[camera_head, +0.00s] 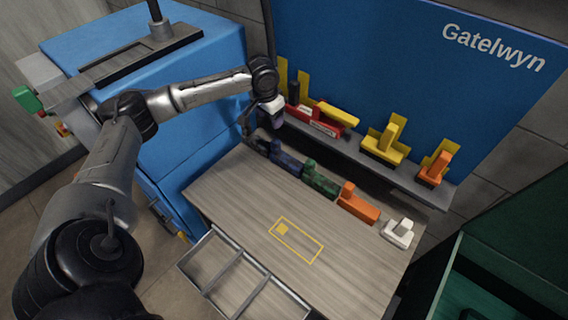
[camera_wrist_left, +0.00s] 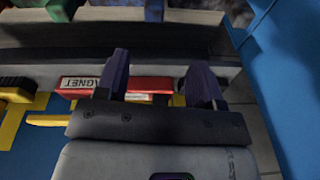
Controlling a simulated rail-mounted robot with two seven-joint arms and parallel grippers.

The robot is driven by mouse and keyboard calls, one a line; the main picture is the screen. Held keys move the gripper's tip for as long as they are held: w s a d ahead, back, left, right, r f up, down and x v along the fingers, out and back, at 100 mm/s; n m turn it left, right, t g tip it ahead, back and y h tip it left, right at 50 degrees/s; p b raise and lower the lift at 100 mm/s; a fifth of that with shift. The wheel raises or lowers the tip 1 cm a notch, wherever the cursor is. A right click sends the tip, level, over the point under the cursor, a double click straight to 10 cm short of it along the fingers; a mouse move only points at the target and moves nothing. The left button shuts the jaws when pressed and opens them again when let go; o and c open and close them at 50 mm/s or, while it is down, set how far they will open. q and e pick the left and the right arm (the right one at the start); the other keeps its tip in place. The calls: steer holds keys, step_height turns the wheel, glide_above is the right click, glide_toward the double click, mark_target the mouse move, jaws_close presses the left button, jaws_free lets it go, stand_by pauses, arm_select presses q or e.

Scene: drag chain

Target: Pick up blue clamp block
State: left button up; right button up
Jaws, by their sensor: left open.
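The blue clamp block (camera_head: 286,161) is the dark blue block in the row along the back of the wooden table (camera_head: 225,190), between a black piece and a green block (camera_head: 320,178). Part of it also shows at the top edge of the left wrist view (camera_wrist_left: 154,10). My left gripper (camera_head: 258,114) is above the back left corner of the table, close to the shelf and apart from the blue block. In the left wrist view its two fingers (camera_wrist_left: 160,78) are spread with nothing held between them. My right gripper is out of view.
An orange block (camera_head: 357,203) and a white block (camera_head: 397,232) continue the row. A shelf behind holds a red magnet piece (camera_head: 328,118) and yellow and orange pieces. A divided metal tray (camera_head: 215,290) is at the front. The table's middle, with a yellow outline, is clear.

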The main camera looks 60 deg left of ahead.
mark_target(275, 141)
arm_select(q)
steer(key=shift+n, duration=0.8)
steer(key=f, duration=0.5)
steer(key=w+f+b, duration=0.1)
steer(key=f, duration=0.1)
steer(key=shift+d+f, duration=0.1)
steer(key=shift+f, duration=0.15)
steer(key=shift+w+f, duration=0.15)
steer(key=shift+f, duration=0.55)
steer(key=f, duration=0.3)
steer(key=f+b, duration=0.1)
steer(key=shift+w+f, duration=0.25)
steer(key=shift+f, duration=0.15)
steer(key=shift+a, duration=0.2)
steer(key=shift+c, duration=0.7)
steer(key=c, duration=0.6)
jaws_close()
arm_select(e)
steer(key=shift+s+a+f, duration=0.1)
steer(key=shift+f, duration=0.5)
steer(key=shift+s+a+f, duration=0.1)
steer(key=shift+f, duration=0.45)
